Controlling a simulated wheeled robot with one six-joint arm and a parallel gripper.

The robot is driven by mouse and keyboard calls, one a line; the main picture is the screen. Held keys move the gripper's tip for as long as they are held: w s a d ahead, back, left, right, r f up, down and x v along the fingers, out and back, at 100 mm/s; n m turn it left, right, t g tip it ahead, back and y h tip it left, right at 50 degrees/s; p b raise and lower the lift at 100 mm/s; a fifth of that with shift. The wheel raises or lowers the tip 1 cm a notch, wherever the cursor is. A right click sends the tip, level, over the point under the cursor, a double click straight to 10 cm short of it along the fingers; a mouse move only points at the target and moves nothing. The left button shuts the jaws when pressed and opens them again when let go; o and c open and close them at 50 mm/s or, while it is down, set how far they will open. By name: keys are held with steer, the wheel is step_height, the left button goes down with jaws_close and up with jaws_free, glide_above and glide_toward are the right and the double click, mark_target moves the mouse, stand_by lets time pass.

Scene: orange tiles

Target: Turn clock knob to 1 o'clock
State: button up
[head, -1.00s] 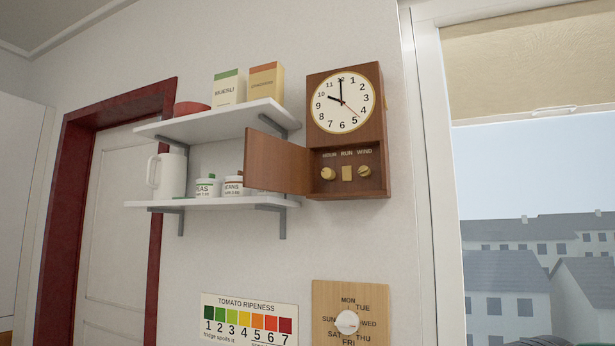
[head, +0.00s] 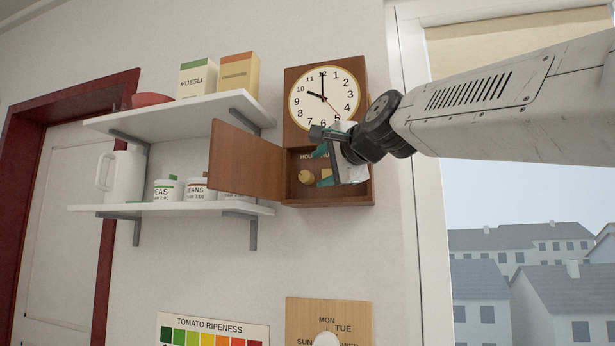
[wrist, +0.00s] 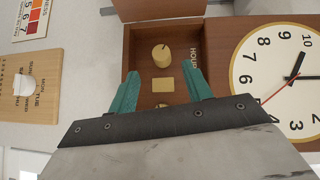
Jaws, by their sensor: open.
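The wooden wall clock (head: 324,97) has its short black hand near 10 and its long one at 12. Its lower box (head: 350,198) is open, with the door (head: 238,164) swung out to the left. The brass hour knob (head: 305,177) sits inside at the left; it also shows in the wrist view (wrist: 161,55). The brass run switch (wrist: 163,84) is beside it. The wind knob (wrist: 164,105) is mostly hidden behind my gripper in the wrist view. My gripper (wrist: 162,76) is open and empty in front of the box, its teal fingers either side of the switch in that view.
A two-tier white shelf (head: 170,208) with cans, a jug and boxes stands left of the clock, near the open door. A weekday dial board (head: 300,312) and a tomato chart (head: 175,322) hang below. A window (head: 530,190) is at the right.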

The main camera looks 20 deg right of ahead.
mark_target(307, 176)
steer(key=w, duration=0.5)
steer(key=w+a, duration=0.1)
steer(key=w, duration=0.1)
steer(key=shift+w+f, duration=0.15)
steer(key=shift+f, duration=0.05)
steer(key=c, duration=1)
